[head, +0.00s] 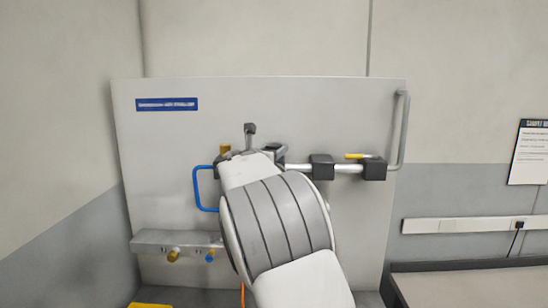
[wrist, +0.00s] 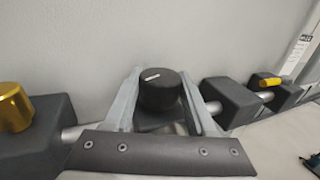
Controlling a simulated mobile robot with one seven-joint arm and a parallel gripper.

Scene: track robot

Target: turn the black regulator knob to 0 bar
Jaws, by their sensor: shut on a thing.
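The black regulator knob (wrist: 160,92) stands in the middle of the wrist view, a short round cylinder with a white pointer line on its top. The line lies slightly tilted, near the top's left part. My gripper (wrist: 160,74) has one grey finger on each side of the knob and is shut on it. No scale or bar figures can be read around the knob. In the head view my arm covers the knob and most of the gripper.
A silver pipe (head: 344,168) carries black blocks, one with a yellow lever (head: 361,156). A brass cap (wrist: 14,106) sits left of my gripper. A blue handle (head: 196,188) and grey rail (head: 401,130) stand out from the panel (head: 340,105). A bench (head: 470,283) is at right.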

